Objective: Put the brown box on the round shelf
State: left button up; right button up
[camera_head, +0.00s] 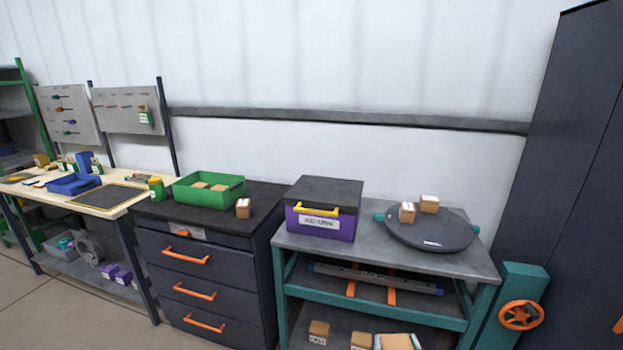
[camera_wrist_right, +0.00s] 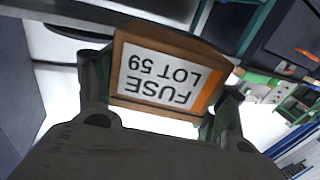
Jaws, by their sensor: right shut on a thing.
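My right gripper (camera_wrist_right: 160,100) shows in the wrist view, its two fingers on either side of a brown box (camera_wrist_right: 165,75) and shut on it. The box has a white label reading "FUSE LOT 59", upside down in that view, and an orange strip. In the head view, the round shelf (camera_head: 432,233) is a dark disc on the teal-framed table. Two small brown boxes (camera_head: 407,213) (camera_head: 429,203) stand on its far part, and its near part is bare. Neither gripper shows in the head view.
A purple box with a dark lid (camera_head: 322,224) stands left of the disc. A dark drawer cabinet (camera_head: 205,265) bears a green bin (camera_head: 207,195) with brown boxes and another brown box (camera_head: 243,208). A tall dark cabinet (camera_head: 570,150) and orange handwheel (camera_head: 521,315) stand at right.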

jog(key=shift+s+f, duration=0.2)
jog(key=shift+s, duration=0.05)
dwell(0.4)
